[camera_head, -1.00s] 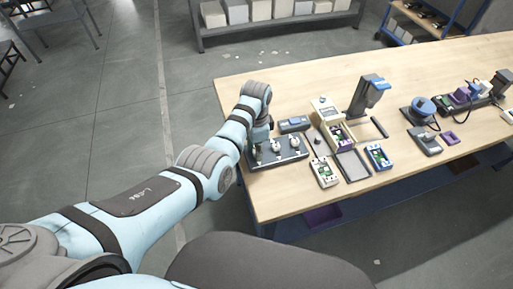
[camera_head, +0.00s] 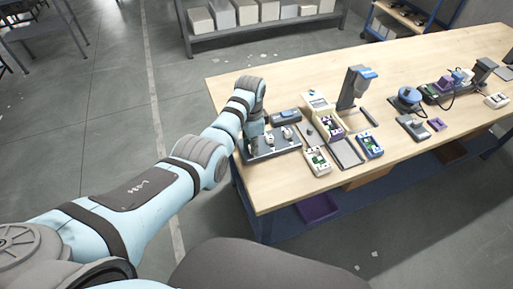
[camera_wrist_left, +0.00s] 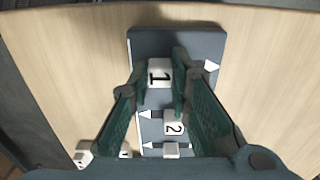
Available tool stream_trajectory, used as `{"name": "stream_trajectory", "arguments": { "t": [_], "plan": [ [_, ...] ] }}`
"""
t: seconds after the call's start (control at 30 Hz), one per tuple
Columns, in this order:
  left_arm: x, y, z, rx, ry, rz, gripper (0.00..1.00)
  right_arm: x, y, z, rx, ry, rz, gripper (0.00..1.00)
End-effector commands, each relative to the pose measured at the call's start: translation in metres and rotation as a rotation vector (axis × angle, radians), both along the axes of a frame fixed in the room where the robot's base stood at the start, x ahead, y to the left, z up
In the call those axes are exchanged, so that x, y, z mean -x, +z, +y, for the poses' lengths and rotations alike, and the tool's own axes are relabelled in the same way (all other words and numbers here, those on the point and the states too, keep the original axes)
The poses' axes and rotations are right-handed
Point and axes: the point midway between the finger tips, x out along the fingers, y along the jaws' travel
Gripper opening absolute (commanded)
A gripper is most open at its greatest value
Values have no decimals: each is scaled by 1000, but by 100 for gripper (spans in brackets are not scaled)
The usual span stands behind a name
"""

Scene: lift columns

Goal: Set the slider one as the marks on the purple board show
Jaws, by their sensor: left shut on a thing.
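The dark slider panel (camera_head: 272,152) lies at the left end of the bench; it fills the middle of the left wrist view (camera_wrist_left: 200,42). Slider one is a white knob marked 1 (camera_wrist_left: 159,74), between the green fingers of my left gripper (camera_wrist_left: 160,66). My left gripper is shut on it. A white triangle (camera_wrist_left: 212,66) sits to its right on the panel. Slider two, marked 2 (camera_wrist_left: 173,128), and another white knob (camera_wrist_left: 170,149) are lower, with white triangles to their left. A purple board (camera_head: 328,126) shows in the head view; its marks are too small to read. My right gripper is out of view.
A grey-blue block (camera_head: 286,115) lies behind the panel. A white case (camera_head: 318,161), a grey tray (camera_head: 347,152) and a blue case (camera_head: 370,145) lie to its right. A stand with a blue head (camera_head: 356,85) rises behind.

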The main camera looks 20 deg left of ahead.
Motion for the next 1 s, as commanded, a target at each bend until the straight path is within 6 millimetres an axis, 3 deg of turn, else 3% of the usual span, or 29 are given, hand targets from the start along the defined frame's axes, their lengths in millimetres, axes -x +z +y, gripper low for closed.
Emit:
{"name": "stream_trajectory", "arguments": {
  "t": [0.17,0.2,0.3,0.63,0.77,1.0],
  "plan": [
    [3,-3,-4,-3,-7,17,0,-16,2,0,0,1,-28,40],
    [3,-3,-5,-3,-8,17,24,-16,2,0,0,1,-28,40],
    [3,-3,-5,-3,-10,16,38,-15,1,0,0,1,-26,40],
    [1,2,-4,-4,-9,9,38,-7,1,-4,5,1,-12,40],
    [0,24,-4,-4,-8,4,38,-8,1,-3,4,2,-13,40],
    [2,91,-4,-4,-8,7,38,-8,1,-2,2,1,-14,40]
  ]
}}
